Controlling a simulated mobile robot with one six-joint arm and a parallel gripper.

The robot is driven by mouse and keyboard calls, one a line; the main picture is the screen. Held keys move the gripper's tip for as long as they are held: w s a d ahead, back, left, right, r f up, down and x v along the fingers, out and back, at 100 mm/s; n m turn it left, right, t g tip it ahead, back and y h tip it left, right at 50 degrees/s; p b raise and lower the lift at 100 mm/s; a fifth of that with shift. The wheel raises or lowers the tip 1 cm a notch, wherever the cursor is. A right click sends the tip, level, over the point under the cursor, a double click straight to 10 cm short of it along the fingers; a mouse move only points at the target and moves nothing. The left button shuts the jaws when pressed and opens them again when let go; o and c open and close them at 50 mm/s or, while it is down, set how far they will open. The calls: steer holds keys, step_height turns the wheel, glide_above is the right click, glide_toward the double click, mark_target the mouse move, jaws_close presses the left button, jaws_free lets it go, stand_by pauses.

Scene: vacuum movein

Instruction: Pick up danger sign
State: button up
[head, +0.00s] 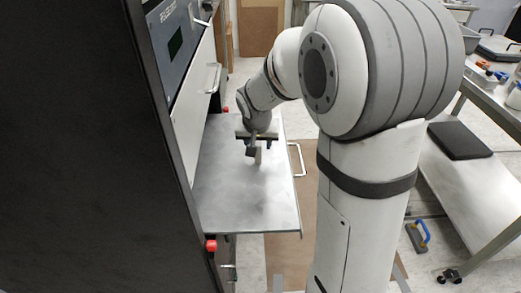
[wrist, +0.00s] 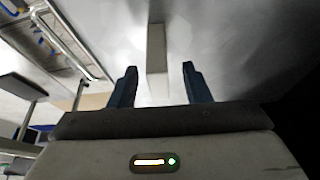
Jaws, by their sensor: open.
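A narrow pale upright piece, apparently the danger sign seen from its edge or plain side, stands on the metal shelf (head: 225,205). It shows in the head view (head: 259,157) just under my gripper (head: 255,148), and in the wrist view (wrist: 157,62). No marking on it can be read. In the wrist view my gripper (wrist: 159,70) is open, with one dark finger on each side of the piece and a gap visible on both sides. Whether the piece reaches fully between the fingers is hard to tell.
A machine with a panel and handle (head: 213,78) rises left of the shelf. A metal handle (head: 297,160) edges the shelf's right side, and a red knob (head: 211,245) is at its front left corner. A bench (head: 490,120) with items stands at right. Most of the shelf is bare.

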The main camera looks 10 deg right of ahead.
steer(key=shift+x, duration=1.5)
steer(key=shift+c, duration=0.3)
jaws_close()
